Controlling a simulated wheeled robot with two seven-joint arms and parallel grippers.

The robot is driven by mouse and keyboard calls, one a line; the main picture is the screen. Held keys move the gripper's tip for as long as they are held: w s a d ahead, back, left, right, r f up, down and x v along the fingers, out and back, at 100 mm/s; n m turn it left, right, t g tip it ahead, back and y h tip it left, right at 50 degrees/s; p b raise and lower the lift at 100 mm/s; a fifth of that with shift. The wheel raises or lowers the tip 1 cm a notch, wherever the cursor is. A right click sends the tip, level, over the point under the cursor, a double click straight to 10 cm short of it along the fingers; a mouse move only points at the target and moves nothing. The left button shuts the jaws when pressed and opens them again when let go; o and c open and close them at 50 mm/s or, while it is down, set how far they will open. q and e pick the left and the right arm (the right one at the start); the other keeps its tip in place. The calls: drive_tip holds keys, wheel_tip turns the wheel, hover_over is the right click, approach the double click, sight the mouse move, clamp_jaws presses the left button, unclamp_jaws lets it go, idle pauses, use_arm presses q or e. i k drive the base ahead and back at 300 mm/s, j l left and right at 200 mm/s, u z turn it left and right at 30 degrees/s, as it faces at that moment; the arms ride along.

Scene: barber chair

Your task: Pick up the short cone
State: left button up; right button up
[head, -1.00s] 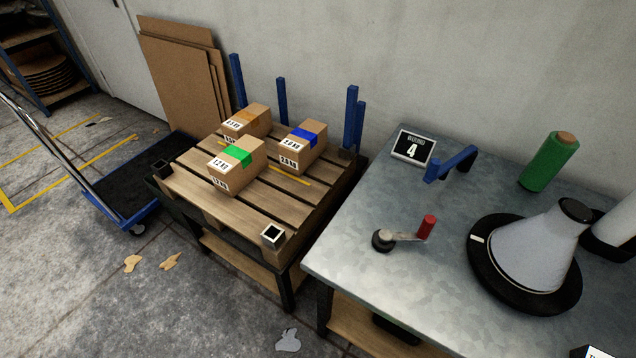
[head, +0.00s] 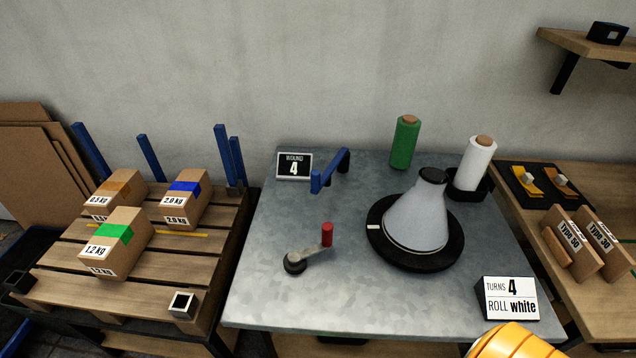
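A pale grey cone (head: 416,220) with a black cap on its narrow top stands upright on a round black disc (head: 388,249) on the metal worktable (head: 285,225). It is the only cone I see, so its height cannot be compared with another. Neither of my grippers is in view, and nothing is touching the cone.
A crank with red handle (head: 327,235), a blue bracket (head: 331,170), a green roll (head: 405,142), a white roll (head: 478,162) and a sign (head: 508,298) surround the cone. A pallet (head: 190,264) with boxes is left; a wooden bench (head: 566,303) is right.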

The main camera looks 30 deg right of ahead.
sight(419, 220)
drive_tip(key=z, duration=1.8)
